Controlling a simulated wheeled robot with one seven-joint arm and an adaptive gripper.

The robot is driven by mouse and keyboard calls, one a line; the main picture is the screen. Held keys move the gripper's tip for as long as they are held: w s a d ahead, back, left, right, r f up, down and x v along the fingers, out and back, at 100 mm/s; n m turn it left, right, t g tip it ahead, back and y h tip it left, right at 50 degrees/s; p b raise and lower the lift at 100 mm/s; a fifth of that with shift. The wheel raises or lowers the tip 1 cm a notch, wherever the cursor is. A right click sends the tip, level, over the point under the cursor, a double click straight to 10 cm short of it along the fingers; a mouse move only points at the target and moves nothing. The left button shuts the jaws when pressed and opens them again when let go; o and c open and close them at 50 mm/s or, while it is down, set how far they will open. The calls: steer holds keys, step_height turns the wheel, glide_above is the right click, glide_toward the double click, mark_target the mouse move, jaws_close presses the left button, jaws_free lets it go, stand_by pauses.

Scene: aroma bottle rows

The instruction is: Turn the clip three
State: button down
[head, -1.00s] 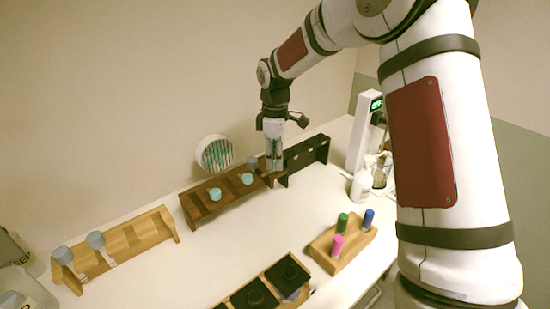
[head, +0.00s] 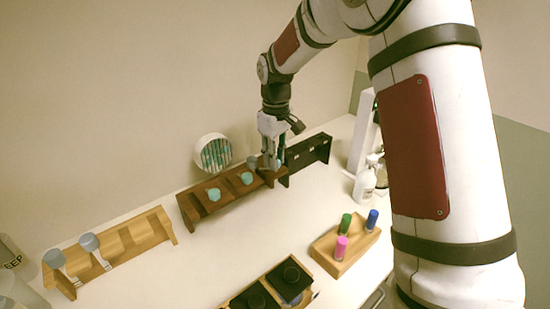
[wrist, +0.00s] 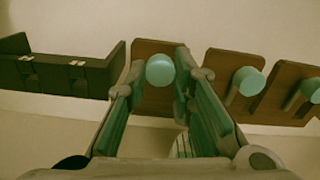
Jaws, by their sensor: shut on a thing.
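My gripper (head: 273,163) is at the right end of the dark brown rack (head: 215,208). In the wrist view its two fingers (wrist: 158,88) stand on either side of a round teal-topped piece (wrist: 160,71), shut on it. The piece is in front of a brown panel of the rack; its lower part is hidden. Two more teal-topped pieces sit along the rack, a nearer one (wrist: 249,81) and one at the picture's right edge (wrist: 311,90). Small silver clips (wrist: 77,63) show on the black rack (wrist: 58,75) to the left. I cannot tell which clip is number three.
The black rack (head: 308,153) stands close to the right of my gripper. A round striped item (head: 213,152) is behind the brown rack. A light wooden rack (head: 127,241), a marker block (head: 333,255) and a white bottle (head: 364,184) stand around. The table's middle is clear.

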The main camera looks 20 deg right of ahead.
steer(key=m+b, duration=0.1)
steer(key=m, duration=0.9)
stand_by(0.5)
steer(key=c, duration=1.4)
jaws_free()
steer(key=shift+o, duration=0.2)
step_height(320, 180, up, 12)
